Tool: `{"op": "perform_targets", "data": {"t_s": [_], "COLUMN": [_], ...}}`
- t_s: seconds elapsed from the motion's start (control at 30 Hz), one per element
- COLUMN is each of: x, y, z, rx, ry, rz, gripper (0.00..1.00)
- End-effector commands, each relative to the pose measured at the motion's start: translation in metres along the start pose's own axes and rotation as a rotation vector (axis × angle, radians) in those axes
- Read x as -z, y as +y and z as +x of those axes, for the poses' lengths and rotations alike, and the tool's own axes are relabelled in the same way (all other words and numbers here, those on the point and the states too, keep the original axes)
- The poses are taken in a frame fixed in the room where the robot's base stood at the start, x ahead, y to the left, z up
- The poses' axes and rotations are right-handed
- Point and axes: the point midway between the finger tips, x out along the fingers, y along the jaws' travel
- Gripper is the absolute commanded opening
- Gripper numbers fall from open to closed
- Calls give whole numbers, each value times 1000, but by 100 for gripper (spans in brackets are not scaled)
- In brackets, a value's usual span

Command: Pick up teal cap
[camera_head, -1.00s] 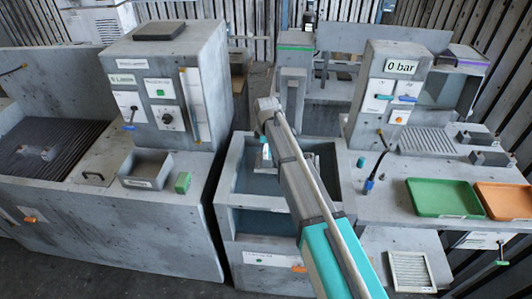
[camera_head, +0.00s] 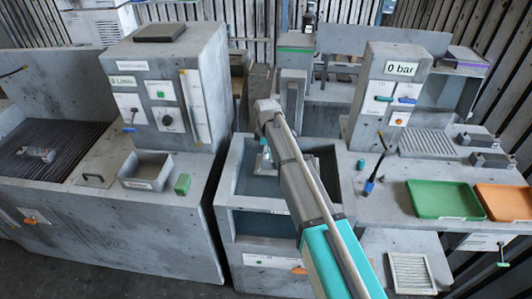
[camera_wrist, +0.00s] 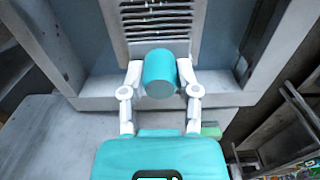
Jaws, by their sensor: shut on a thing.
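The teal cap (camera_wrist: 160,75) is a smooth teal cylinder. In the wrist view it sits between the two white fingers of my gripper (camera_wrist: 160,88), which is shut on it. In the head view my gripper (camera_head: 265,160) hangs over the open grey basin at the centre, partly hidden by my arm, and the cap in it is hardly visible there. A small teal piece (camera_head: 361,164) also stands on the right bench beside a blue-tipped black hose.
The grey basin (camera_head: 238,165) has raised walls around my gripper. A green tray (camera_head: 440,198) and an orange tray (camera_head: 505,201) lie on the right bench. A tall control box (camera_head: 170,85) stands left, with a green block (camera_head: 183,184) in front.

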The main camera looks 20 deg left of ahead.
Motion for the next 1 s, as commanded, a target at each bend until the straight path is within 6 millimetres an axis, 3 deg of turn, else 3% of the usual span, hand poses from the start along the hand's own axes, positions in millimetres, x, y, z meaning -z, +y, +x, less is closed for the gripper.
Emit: {"op": "perform_targets", "data": {"t_s": [0.53, 0.83, 1.0], "x": [0, 0, -4], "y": [0, 0, -18], "z": [-10, -35, -55], "rx": [0, 0, 0], "ry": [0, 0, 0], "rz": [0, 0, -1], "gripper": [9, 9, 9]}}
